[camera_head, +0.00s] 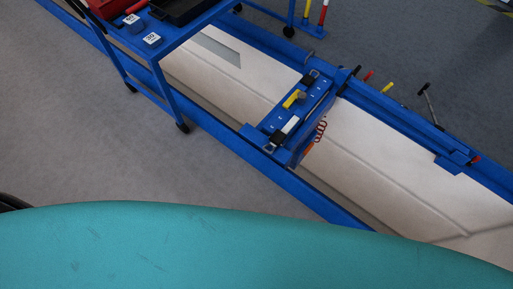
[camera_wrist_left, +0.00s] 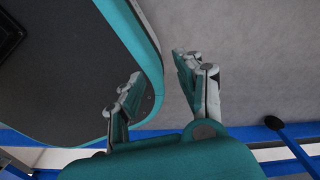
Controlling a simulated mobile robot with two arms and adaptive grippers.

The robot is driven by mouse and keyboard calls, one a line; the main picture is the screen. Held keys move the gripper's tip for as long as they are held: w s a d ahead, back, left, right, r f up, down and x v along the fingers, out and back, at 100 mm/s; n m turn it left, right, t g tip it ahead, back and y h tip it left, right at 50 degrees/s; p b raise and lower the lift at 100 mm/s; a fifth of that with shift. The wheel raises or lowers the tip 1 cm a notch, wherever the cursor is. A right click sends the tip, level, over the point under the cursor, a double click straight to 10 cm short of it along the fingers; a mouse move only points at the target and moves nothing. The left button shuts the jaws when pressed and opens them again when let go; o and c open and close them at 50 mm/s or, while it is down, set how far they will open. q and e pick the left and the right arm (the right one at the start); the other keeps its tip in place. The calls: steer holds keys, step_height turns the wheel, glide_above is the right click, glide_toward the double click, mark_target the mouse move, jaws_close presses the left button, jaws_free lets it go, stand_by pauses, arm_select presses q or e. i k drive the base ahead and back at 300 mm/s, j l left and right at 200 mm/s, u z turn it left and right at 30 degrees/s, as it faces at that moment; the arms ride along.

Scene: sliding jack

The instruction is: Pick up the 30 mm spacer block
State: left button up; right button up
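The labels are too small to read surely, so I cannot tell which is the 30 mm spacer block. My left gripper (camera_wrist_left: 158,67) shows in the left wrist view with its fingers apart and nothing between them, above grey floor and beside my own teal body. No block shows in that view. My right gripper is in neither view.
The blue cart (camera_head: 166,92) stands on castors beside a long blue-framed pit. A blue sliding jack (camera_head: 290,110) spans the pit. A black tray (camera_head: 185,10) and a red item (camera_head: 108,8) share the cart top. Grey floor (camera_head: 70,130) is clear in front.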

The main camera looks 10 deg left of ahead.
mark_target(153, 40)
steer(key=i+j+u, duration=0.15)
steer(key=u, duration=0.2)
steer(key=i+j+u, duration=0.15)
steer(key=j+u, duration=0.2)
steer(key=i+j+u, duration=0.15)
steer(key=u, duration=0.15)
